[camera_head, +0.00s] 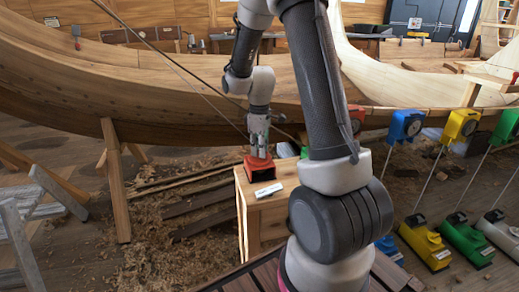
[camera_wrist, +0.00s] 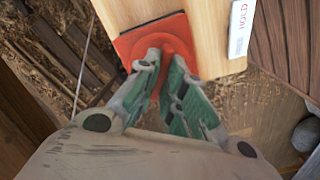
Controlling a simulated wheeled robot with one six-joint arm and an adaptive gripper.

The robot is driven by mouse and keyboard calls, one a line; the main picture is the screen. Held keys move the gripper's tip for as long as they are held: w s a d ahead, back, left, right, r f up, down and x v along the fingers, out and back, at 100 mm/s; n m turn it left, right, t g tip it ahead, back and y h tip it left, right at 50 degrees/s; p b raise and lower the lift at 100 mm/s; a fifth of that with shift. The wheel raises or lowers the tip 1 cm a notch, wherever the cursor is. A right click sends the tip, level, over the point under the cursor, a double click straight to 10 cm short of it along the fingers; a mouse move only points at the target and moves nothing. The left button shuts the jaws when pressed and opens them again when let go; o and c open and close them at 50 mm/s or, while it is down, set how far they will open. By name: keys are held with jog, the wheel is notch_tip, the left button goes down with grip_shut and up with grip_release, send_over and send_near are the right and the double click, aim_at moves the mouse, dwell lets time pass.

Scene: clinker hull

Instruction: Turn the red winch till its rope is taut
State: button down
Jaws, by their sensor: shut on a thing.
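A red fitting (camera_head: 259,167) with a square base sits on top of a wooden block. In the wrist view the red fitting (camera_wrist: 160,42) has a round raised middle with an upright part. My gripper (camera_head: 259,154) points down from above, shut on that upright part; the fingers (camera_wrist: 165,88) hide much of it. Another red unit (camera_head: 356,115) shows partly behind my arm, at the left end of a row of coloured units. I cannot tell which red thing is the winch. A dark rope (camera_head: 190,72) slants across the hull; its lower end is unclear.
The wooden block (camera_head: 247,205) carries a white label (camera_wrist: 239,28) reading HOLD. Blue (camera_head: 406,125), yellow (camera_head: 461,125) and green (camera_head: 506,126) units stand at right, with rods to coloured floor units. The hull (camera_head: 150,95) rises behind; a prop (camera_head: 115,180) stands left.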

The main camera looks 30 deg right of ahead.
jog(key=m, duration=1.2)
dwell(0.6)
jog(key=c, duration=1.5)
grip_release()
jog(key=shift+r, duration=0.1)
notch_tip(320, 180, up, 12)
jog(key=shift+f, duration=0.1)
